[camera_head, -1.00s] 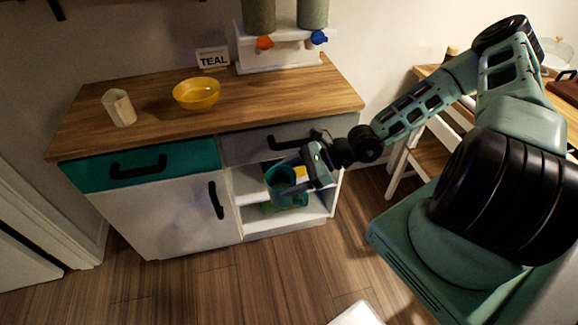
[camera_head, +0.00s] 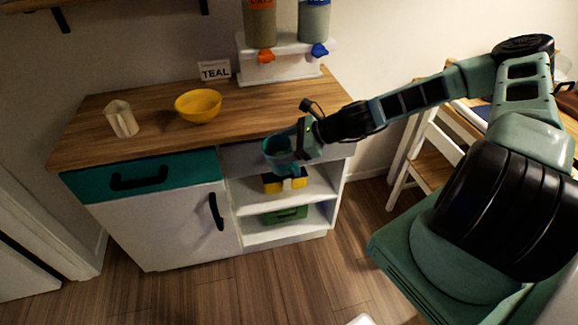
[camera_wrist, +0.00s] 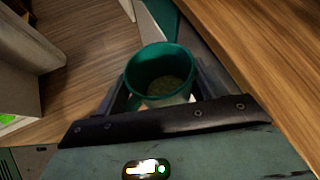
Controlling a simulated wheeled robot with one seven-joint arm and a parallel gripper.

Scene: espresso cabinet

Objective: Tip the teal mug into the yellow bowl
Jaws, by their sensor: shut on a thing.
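The teal mug (camera_head: 279,153) is held by my gripper (camera_head: 294,148) in front of the cabinet's right side, at about the height of the grey drawer. In the wrist view the mug (camera_wrist: 161,68) sits between the two fingers of my gripper (camera_wrist: 163,95), mouth facing the camera, with some grainy contents at its bottom. The yellow bowl (camera_head: 198,106) stands upright on the wooden counter, left of and farther back than the mug. The bowl is apart from my gripper, and its inside looks empty from here.
A cream pitcher (camera_head: 122,119) stands left of the bowl. The counter (camera_head: 250,108) right of the bowl is clear. Open shelves hold a yellow box (camera_head: 285,182) and a green box (camera_head: 285,215).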

